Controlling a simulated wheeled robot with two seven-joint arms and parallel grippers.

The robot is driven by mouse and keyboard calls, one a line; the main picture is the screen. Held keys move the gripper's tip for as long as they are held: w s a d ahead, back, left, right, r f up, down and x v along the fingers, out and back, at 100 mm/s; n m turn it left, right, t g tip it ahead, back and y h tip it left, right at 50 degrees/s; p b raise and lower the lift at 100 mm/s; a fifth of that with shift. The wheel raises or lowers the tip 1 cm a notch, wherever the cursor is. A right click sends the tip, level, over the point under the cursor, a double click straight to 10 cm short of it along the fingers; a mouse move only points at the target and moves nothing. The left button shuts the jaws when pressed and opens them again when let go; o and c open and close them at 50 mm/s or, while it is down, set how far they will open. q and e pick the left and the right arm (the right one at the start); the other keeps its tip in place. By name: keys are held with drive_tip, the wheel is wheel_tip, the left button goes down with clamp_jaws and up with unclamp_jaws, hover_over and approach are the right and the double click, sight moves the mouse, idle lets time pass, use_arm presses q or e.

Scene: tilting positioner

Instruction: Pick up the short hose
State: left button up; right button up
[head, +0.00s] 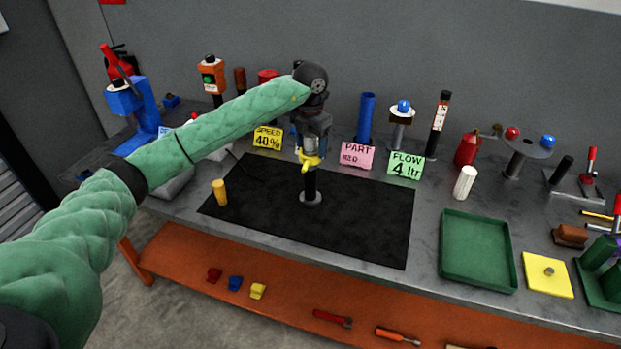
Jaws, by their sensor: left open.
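My left gripper (311,162), with yellow fingertips, points down over the black mat. It is open, directly above or around the top of a short black upright piece (311,186) on a round grey base (311,199). The fingers hide the top of that piece, and I cannot tell whether they touch it. No thing is plainly a short hose; this black piece may be it, but I cannot tell. A short tan cylinder (219,192) stands at the mat's left side. My right gripper is not in view.
The black mat (365,222) is mostly clear. Yellow (268,138), pink (357,155) and green (405,164) cards stand behind it. A white cylinder (465,182), an empty green tray (477,251) and a yellow plate (547,275) are to the right. An orange shelf (190,265) lies below.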

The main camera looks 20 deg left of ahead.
use_arm(q)
drive_tip(key=shift+f, duration=0.1)
drive_tip(key=c, duration=1.4)
clamp_jaws()
